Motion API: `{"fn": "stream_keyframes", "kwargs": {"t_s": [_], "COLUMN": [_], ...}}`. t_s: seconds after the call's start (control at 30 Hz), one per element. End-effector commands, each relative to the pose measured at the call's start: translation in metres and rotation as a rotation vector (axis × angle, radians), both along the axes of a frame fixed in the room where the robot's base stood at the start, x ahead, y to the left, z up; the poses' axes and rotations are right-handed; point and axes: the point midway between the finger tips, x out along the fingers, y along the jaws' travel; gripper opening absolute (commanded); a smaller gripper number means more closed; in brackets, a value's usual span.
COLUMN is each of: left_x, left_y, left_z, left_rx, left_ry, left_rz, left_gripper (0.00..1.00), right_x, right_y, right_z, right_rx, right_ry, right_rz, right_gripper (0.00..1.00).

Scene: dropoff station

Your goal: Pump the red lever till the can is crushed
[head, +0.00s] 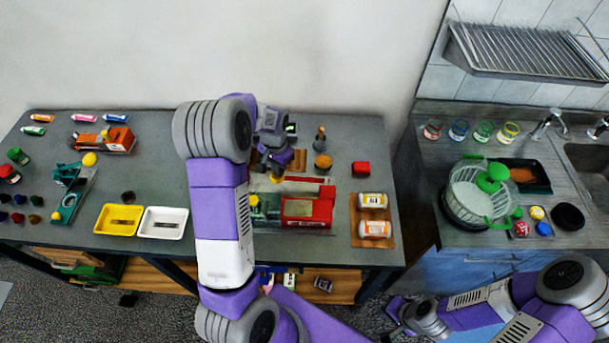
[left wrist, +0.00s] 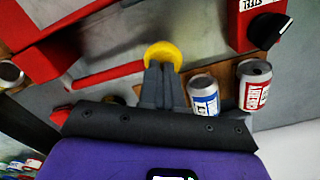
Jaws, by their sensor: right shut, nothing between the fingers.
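The red machine (head: 308,208) stands on the grey bench, partly behind my left arm. Its red lever (left wrist: 105,75) ends in a round yellow knob (left wrist: 165,52) in the left wrist view. My left gripper (head: 274,168) is over the back of the machine. In the left wrist view its fingers (left wrist: 164,72) are together, tips at the knob; contact is unclear. A silver can-like end (left wrist: 10,73) shows at the left edge of that view; I cannot tell whether it is crushed. My right gripper (head: 393,308) is shut and empty, low in front of the bench.
A white-blue can (left wrist: 204,96) and a cherry can (left wrist: 255,86) show near my left fingers. Yellow (head: 103,232) and white (head: 145,234) trays lie left. A sink counter is at right.

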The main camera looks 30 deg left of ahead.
Motion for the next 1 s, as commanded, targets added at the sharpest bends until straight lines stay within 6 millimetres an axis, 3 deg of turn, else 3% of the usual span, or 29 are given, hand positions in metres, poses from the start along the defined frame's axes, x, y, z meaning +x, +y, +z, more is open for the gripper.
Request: {"fn": "stream_keyframes", "kwargs": {"t_s": [0.07, 0.47, 0.73, 1.0], "left_x": [-0.001, 0.0, 0.001, 0.002], "left_y": [-0.003, -0.003, -0.004, -0.005], "left_z": [-0.01, -0.011, -0.033, -0.015], "left_rx": [-0.006, -0.006, -0.006, -0.005], "left_ry": [0.005, 0.003, 0.001, -0.002], "left_rz": [-0.003, -0.004, -0.004, -0.005], "left_gripper": [0.0, 0.0, 0.0, 0.0], "right_x": [0.0, 0.0, 0.0, 0.0], "right_y": [0.0, 0.0, 0.0, 0.0], "right_z": [-0.006, -0.007, -0.024, -0.008], "right_rx": [0.0, 0.0, 0.0, 0.0], "right_ry": [0.0, 0.0, 0.0, 0.0], "right_rz": [0.0, 0.0, 0.0, 0.0], "right_gripper": [0.0, 0.0, 0.0, 0.0]}}
